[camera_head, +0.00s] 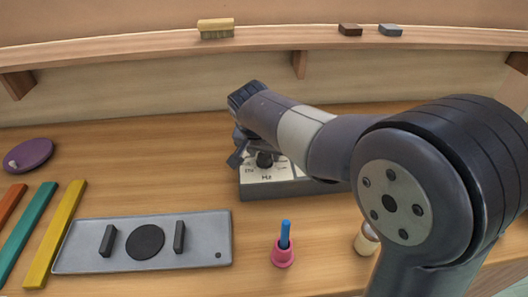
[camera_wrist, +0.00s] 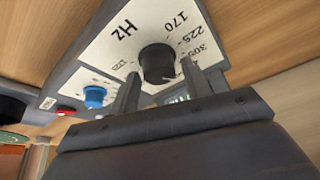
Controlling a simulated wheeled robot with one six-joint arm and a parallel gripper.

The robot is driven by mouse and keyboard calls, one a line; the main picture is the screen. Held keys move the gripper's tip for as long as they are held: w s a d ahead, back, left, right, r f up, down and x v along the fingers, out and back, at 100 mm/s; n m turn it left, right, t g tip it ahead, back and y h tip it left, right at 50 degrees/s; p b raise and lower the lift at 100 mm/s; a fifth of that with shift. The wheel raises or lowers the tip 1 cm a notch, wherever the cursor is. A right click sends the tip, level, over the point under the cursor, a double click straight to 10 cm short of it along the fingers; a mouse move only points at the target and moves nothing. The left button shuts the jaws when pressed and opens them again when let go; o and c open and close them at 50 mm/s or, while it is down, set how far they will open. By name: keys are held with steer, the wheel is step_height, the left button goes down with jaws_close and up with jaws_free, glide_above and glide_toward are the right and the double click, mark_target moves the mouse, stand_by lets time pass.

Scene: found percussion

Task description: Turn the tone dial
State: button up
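The tone dial is a dark round knob (camera_wrist: 158,66) on a white panel (camera_wrist: 118,40) printed with "Hz" and numbers such as 170 and 225. The panel tops a dark grey box (camera_head: 300,187) on the bench. In the head view the dial (camera_head: 265,160) shows just under my gripper (camera_head: 250,157). In the wrist view the two fingers of my gripper (camera_wrist: 160,75) stand apart, one on each side of the dial, with small gaps visible. Whether the fingertips reach down beside the knob is hard to tell. My arm hides the right part of the box.
A blue knob (camera_wrist: 95,96) and a red button (camera_wrist: 66,112) are on the same box. A pink holder (camera_head: 284,255) with a blue stick stands in front. A grey plate (camera_head: 200,240), coloured bars and a purple disc (camera_head: 29,154) lie left. A shelf (camera_head: 130,47) runs behind.

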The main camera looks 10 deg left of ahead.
steer(key=shift+o, duration=0.8)
steer(key=v, duration=1)
steer(key=shift+r, duration=0.4)
steer(key=shift+f, duration=0.15)
steer(key=x, duration=1)
steer(key=shift+f, duration=0.4)
steer(key=shift+r+n, duration=0.15)
steer(key=shift+n, duration=0.25)
